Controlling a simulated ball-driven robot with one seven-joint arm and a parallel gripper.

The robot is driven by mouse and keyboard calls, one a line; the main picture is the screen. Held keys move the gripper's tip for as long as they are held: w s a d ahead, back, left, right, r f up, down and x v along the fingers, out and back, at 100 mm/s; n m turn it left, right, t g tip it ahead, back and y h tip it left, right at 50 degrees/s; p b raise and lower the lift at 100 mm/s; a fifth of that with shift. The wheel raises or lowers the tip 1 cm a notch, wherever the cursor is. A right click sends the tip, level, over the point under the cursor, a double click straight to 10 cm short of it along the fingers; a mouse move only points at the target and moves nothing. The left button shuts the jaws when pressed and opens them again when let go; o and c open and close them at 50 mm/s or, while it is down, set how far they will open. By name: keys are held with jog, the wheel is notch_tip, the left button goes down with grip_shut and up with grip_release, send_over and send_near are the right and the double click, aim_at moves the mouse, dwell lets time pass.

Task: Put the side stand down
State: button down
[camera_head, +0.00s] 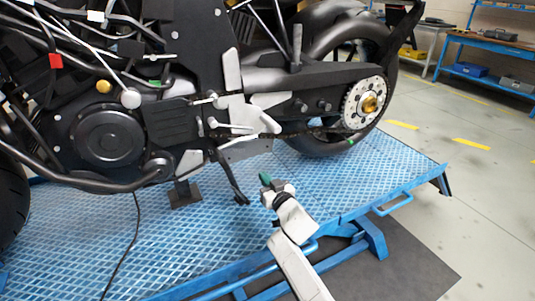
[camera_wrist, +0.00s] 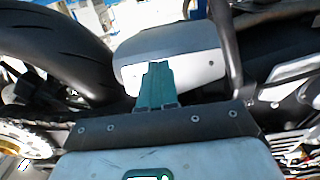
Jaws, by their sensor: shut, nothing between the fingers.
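The motorcycle (camera_head: 175,115) stands on a blue lift platform (camera_head: 85,235). Its side stand (camera_head: 229,176) is a thin black leg slanting down and rearward from below the frame, with its foot close to the platform surface. I cannot tell whether the foot touches. My gripper (camera_head: 265,180), with green fingertips, is right of the stand in the head view, apart from it and a little above the platform. In the wrist view the green fingers (camera_wrist: 155,85) are together and empty. A dark rod (camera_wrist: 228,50) to their right looks like the stand.
A black support block (camera_head: 185,194) stands under the engine, left of the side stand. The rear wheel (camera_head: 325,140) and sprocket (camera_head: 364,103) are to the right. A black cable (camera_head: 135,235) crosses the platform. A blue workbench (camera_head: 490,55) is far behind, with open floor before it.

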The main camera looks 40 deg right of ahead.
jog(key=shift+r, duration=0.2)
jog(key=shift+s+d+r+p, duration=0.15)
jog(key=shift+s+r+p, duration=0.25)
jog(key=shift+p, duration=0.65)
jog(key=shift+r, duration=0.1)
jog(key=p+v, duration=0.5)
jog(key=v, duration=0.4)
jog(key=shift+s, duration=0.4)
